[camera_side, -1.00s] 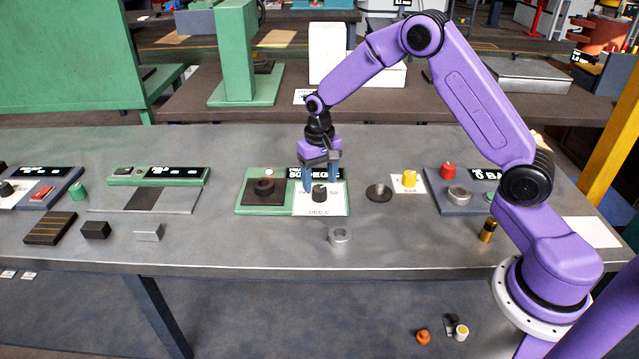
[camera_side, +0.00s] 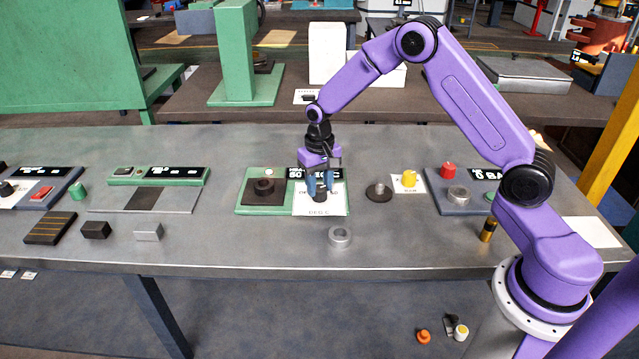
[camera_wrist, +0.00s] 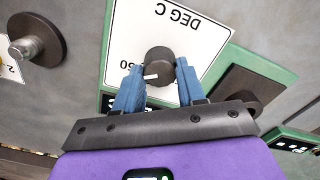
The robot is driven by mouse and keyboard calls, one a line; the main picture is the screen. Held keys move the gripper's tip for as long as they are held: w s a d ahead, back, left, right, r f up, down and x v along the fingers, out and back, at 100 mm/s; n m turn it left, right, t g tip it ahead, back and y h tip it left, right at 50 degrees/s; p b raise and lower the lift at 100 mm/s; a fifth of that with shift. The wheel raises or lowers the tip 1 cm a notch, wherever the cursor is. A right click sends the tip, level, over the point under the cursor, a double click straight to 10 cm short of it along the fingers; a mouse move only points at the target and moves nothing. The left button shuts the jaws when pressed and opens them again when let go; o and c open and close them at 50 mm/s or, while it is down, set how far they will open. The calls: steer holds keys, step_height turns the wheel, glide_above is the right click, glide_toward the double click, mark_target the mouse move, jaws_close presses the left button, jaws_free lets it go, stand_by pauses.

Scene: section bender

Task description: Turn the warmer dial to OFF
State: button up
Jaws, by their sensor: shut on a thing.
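The warmer dial (camera_side: 320,197) is a dark round knob on a white card marked DEG C (camera_side: 318,212), on the green warmer unit (camera_side: 243,203). In the wrist view the dial (camera_wrist: 159,62) shows between the blue fingers, with a white pointer mark (camera_wrist: 151,77) on its side facing my gripper. My gripper (camera_side: 320,187) points down over the dial and is shut on it, one finger on each side; it also shows in the wrist view (camera_wrist: 158,78). The dial's far side and part of the card's lettering are hidden. I cannot read an OFF mark.
A dark block with a round boss (camera_side: 264,189) is left of the dial on the same unit. A dark disc with a metal stub (camera_side: 378,192) and a yellow knob (camera_side: 409,179) are to the right. A metal ring (camera_side: 340,237) lies in front. Bare bench surrounds the ring.

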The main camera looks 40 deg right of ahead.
mark_target(320, 188)
steer(key=n, duration=0.5)
steer(key=shift+n, duration=0.3)
steer(key=n, duration=1.2)
steer(key=shift+n, duration=0.4)
steer(key=n, duration=0.5)
steer(key=shift+n, duration=0.3)
steer(key=o, duration=1.1)
steer(key=shift+c, duration=0.2)
step_height(320, 188, up, 18)
steer(key=shift+f, duration=0.25)
